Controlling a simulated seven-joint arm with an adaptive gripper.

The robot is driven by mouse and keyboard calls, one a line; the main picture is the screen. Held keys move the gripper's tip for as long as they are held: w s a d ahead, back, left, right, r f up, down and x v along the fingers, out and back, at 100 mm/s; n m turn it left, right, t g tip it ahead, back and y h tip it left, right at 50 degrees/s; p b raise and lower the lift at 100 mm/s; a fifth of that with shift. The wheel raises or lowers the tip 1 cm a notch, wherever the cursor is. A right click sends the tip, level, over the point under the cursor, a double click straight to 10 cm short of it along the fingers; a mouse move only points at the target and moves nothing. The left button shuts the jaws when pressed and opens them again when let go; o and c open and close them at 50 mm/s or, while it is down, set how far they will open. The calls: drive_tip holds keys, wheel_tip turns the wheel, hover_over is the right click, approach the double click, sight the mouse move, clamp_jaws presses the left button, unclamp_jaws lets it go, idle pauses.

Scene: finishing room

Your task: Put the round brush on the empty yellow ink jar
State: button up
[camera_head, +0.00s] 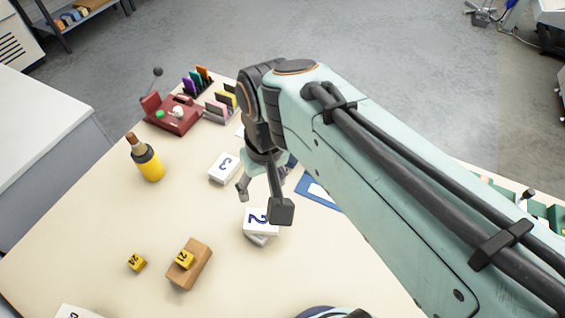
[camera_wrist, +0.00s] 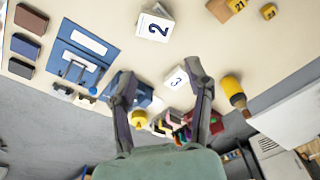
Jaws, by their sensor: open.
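A yellow cylinder with a dark band and a brown tip (camera_head: 150,166) stands upright at the table's left; it also shows in the wrist view (camera_wrist: 231,86). I cannot tell whether it is a jar, a brush or both together. A small round yellow thing (camera_wrist: 139,119) shows beside the left finger in the wrist view; I cannot tell whether it is a jar. No separate round brush is clear to me. My gripper (camera_head: 262,198) is open and empty above the table, between the cards marked 3 and 2, with its fingers apart in the wrist view (camera_wrist: 161,80).
A card marked 3 (camera_head: 224,167) and one marked 2 (camera_head: 260,216) lie near my gripper. A yellow numbered cube sits on a wooden block (camera_head: 196,272), another cube (camera_head: 136,262) beside it. A red box (camera_head: 183,125) stands at the back. The table's left middle is clear.

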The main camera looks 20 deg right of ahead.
drive_tip(key=s+d+f, duration=0.1)
drive_tip(key=s, duration=0.4)
drive_tip(key=s+d+f+g, duration=0.1)
drive_tip(key=s+f, duration=0.1)
drive_tip(key=s, duration=0.4)
drive_tip(key=shift+s+d+f+m+g, duration=0.15)
drive_tip(key=shift+d+f+m+g, duration=0.15)
drive_tip(key=shift+m, duration=0.1)
